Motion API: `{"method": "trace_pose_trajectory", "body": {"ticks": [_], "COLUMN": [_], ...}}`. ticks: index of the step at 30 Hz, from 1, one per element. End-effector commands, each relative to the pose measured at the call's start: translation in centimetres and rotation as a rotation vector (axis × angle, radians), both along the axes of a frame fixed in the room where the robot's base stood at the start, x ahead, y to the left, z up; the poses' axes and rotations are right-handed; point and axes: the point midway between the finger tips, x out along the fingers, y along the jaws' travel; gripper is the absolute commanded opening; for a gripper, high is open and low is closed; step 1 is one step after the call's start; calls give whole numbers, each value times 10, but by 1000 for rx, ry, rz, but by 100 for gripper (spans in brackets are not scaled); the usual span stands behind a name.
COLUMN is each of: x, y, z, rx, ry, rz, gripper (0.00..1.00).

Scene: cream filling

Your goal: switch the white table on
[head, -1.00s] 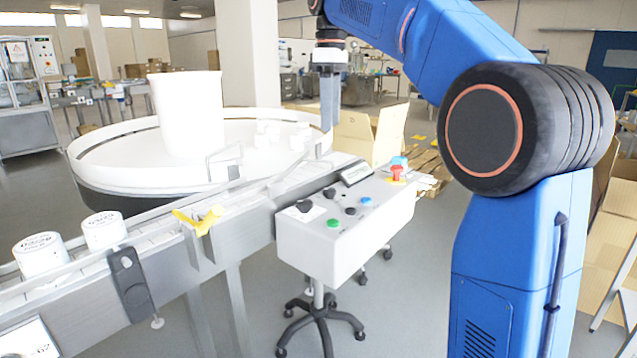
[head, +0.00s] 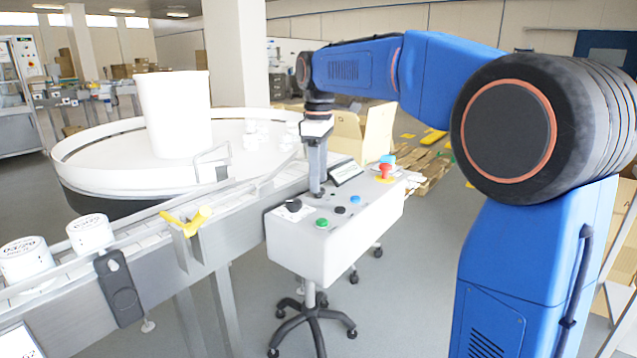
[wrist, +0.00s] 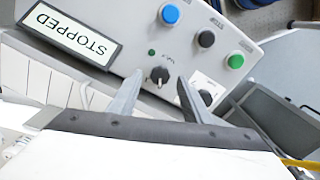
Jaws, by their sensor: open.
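The white round table (head: 80,165) stands behind the conveyor in the head view. The grey control box (head: 310,255) stands in front of it on a wheeled stand. In the wrist view, a black knob (wrist: 160,75) with a white pointer mark lies between my open fingers (wrist: 160,88) in the picture; whether they touch it I cannot tell. A small green lamp (wrist: 152,52) is beside it. A display (wrist: 72,36) reads STOPPED. In the head view my gripper (head: 317,190) points down at the box's back edge and hides that knob.
The box also carries a green button (wrist: 236,61), a black button (wrist: 206,39), a blue button (wrist: 169,14) and a red emergency stop (head: 385,172). Another black knob (head: 293,205) sits close to my gripper. Yellow guides (head: 187,221) and white tubs (head: 90,233) are on the conveyor.

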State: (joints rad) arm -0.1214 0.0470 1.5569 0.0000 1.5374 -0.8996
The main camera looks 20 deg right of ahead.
Motion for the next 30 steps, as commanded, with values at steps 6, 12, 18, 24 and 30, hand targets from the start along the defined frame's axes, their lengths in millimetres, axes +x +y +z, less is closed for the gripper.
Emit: {"method": "trace_pose_trajectory", "body": {"ticks": [6, 12, 18, 24, 30], "x": [0, 0, 0, 0, 0], "y": [0, 0, 0, 0, 0], "z": [-17, -19, -19, -18, -18], "rx": [0, 0, 0, 0, 0], "ry": [0, 0, 0, 0, 0], "rz": [0, 0, 0, 0, -24], "gripper": [45, 45, 25, 4, 4]}}
